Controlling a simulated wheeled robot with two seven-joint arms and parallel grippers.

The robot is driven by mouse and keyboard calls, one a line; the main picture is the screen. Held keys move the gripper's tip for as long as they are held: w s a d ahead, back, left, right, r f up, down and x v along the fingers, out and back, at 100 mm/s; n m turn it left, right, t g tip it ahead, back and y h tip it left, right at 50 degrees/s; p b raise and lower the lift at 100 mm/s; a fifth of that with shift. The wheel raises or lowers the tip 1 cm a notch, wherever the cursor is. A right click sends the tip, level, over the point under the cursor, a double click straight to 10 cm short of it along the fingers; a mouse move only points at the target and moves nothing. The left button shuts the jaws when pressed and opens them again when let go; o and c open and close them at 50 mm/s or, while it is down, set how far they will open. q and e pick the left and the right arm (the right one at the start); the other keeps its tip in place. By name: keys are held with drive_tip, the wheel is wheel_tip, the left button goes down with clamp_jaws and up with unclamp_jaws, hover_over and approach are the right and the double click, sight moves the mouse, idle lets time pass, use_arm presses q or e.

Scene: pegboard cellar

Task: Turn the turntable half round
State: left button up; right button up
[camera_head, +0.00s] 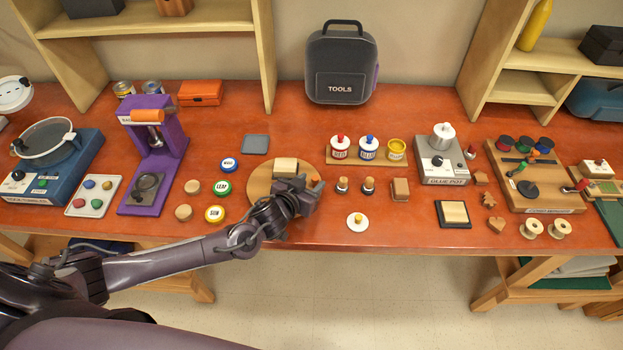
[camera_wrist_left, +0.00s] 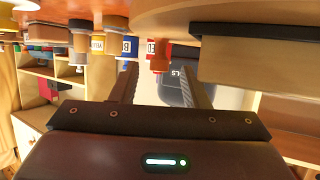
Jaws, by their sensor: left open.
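The turntable is a round tan wooden disc (camera_head: 257,186) on the red-brown bench, partly hidden by my left arm in the head view. A pale wooden block (camera_head: 285,166) stands on it, and an orange peg (camera_head: 316,182) shows at its right side. My left gripper (camera_head: 308,188) is over the disc's right edge, close to the peg. In the wrist view, which is upside down, the disc (camera_wrist_left: 185,14) fills the top, with the block (camera_wrist_left: 265,66) at right. The peg (camera_wrist_left: 159,56) appears between the open fingertips (camera_wrist_left: 158,74); I cannot tell if they touch it. My right gripper is not in view.
A white disc with a knob (camera_head: 357,222) lies near the front edge. Coloured lidded tins (camera_head: 368,148) stand behind, and round labelled discs (camera_head: 223,188) lie left of the turntable.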

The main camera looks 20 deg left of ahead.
use_arm(q)
drive_tip(key=shift+w+d+f, duration=0.15)
drive_tip(key=shift+w+f, duration=0.1)
drive_tip(key=shift+w, duration=0.3)
clamp_jaws()
